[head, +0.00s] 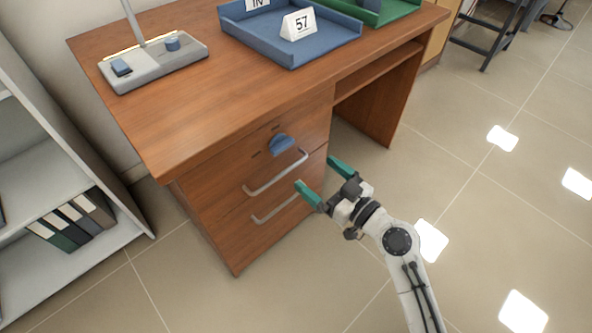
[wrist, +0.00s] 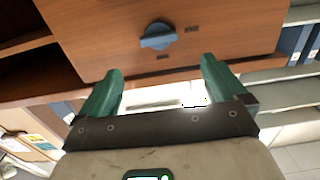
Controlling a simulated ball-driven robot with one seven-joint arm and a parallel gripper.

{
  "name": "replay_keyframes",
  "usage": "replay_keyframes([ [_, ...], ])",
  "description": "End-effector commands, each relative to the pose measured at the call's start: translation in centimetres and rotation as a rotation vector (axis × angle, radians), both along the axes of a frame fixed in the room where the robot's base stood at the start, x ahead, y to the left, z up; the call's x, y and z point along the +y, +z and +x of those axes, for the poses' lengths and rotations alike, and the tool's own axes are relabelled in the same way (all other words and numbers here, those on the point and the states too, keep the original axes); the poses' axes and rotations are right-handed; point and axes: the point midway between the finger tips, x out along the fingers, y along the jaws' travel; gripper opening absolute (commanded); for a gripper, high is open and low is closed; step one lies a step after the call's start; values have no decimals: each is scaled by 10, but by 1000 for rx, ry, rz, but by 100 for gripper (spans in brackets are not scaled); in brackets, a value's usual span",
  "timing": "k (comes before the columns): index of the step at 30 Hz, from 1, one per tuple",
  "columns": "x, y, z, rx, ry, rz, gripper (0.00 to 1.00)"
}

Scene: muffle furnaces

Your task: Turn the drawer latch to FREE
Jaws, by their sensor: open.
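The drawer latch (head: 281,145) is a blue knob with a raised grip bar on the wooden front of the desk's upper drawer. In the wrist view the latch (wrist: 158,36) lies just beyond my fingertips, its bar nearly level across the picture. Two small dark marks sit beside it, one at its side and one above in the head view; their lettering is too small to read surely. My gripper (head: 315,171) has two green fingers, open and empty. It also shows in the wrist view (wrist: 161,65), apart from the latch, which sits centred between the fingers.
Two pale bar handles, an upper one (head: 276,173) and a lower one (head: 277,207), stick out below the latch. The desk top (head: 200,100) holds a blue tray (head: 265,46) and a lamp base (head: 150,66). A shelf (head: 75,245) stands left.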

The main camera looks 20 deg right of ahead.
Motion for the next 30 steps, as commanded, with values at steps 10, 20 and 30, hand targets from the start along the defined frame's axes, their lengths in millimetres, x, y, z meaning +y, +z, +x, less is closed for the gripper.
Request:
replay_keyframes([
  [10, 11, 3, 39, -16, -8, 5, 98],
  [20, 27, 2, 90, -14, -9, 3, 98],
  [30, 32, 1, 105, -12, -9, 4, 98],
])
